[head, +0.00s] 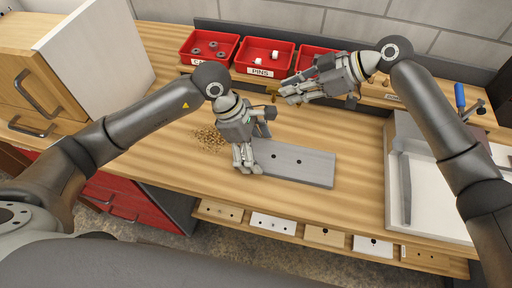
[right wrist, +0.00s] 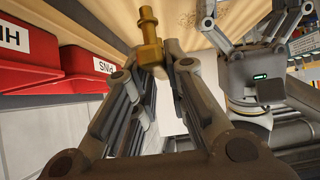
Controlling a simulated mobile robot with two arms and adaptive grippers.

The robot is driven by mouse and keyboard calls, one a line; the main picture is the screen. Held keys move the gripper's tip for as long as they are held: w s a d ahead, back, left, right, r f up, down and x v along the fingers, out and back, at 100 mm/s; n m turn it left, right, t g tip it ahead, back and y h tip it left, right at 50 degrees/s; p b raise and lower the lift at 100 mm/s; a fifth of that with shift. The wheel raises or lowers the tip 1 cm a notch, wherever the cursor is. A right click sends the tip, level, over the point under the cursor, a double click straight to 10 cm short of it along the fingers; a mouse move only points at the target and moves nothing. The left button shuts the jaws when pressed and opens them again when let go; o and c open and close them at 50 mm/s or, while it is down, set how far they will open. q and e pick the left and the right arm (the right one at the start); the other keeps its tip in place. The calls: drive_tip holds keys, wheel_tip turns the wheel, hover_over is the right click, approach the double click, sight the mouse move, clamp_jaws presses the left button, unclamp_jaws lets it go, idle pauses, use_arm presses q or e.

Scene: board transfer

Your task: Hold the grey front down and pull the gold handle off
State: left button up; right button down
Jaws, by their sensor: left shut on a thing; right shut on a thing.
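The grey front (head: 308,166) lies flat on the wooden bench in the head view, with two dark holes in its bare face. My left gripper (head: 247,168) is shut on the front's left end, its fingers covering that end. My right gripper (head: 282,96) is behind the front, near the red bins, and is shut on the gold handle (head: 272,91). In the right wrist view the handle (right wrist: 150,38) sits between the fingertips, and it is apart from the front. My left gripper also shows at the right of that view (right wrist: 258,50).
Red bins stand along the back, one labelled PINS (head: 263,55). Wood shavings (head: 209,138) lie left of the front. A white cabinet (head: 95,55) stands at the left and a white tray (head: 425,190) at the right. Bench between front and tray is clear.

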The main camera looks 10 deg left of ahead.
drive_tip(key=shift+f, duration=3.85)
drive_tip(key=c, duration=1.4)
unclamp_jaws()
drive_tip(key=shift+o, duration=0.2)
drive_tip(key=shift+d, duration=0.1)
drive_tip(key=v, duration=1.2)
use_arm(q)
drive_tip(key=o, duration=1.1)
